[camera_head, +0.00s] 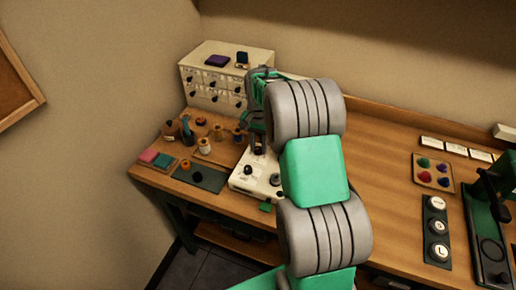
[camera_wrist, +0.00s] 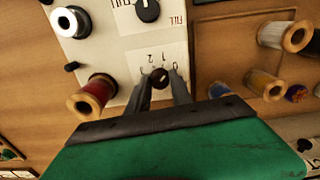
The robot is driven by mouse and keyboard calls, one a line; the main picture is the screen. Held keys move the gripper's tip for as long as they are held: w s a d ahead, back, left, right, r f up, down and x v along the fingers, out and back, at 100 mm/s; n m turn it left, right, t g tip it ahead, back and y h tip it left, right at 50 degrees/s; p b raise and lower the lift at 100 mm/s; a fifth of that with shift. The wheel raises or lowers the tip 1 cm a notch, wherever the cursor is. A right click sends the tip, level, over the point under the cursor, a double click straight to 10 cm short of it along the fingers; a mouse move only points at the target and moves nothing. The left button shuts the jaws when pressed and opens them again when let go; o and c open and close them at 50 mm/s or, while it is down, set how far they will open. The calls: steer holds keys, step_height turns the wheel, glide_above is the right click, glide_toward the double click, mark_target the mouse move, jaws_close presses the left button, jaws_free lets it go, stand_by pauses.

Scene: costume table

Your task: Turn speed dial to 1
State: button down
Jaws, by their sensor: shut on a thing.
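The speed dial (camera_wrist: 160,77) is a small dark round knob on a cream machine panel (camera_wrist: 124,52), with the figures 0, 1, 2 and 3 printed around it. My gripper (camera_wrist: 160,84) is shut on this knob, one finger on each side. A small light mark shows on the knob, but I cannot tell which figure it points to.
More spools (camera_wrist: 262,84) stand on the right. A drawer cabinet (camera_head: 225,75) stands behind; the bench's middle (camera_head: 385,170) is clear.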

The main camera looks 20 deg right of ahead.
mark_target(258, 148)
steer(key=shift+n+b, duration=0.5)
steer(key=shift+n, duration=1.3)
steer(key=c, duration=1.1)
jaws_free()
steer(key=shift+c, duration=0.2)
steer(key=shift+r, duration=0.1)
step_height(258, 148, up, 8)
steer(key=shift+f+b, duration=0.25)
steer(key=shift+b, duration=0.6)
steer(key=shift+r, duration=0.1)
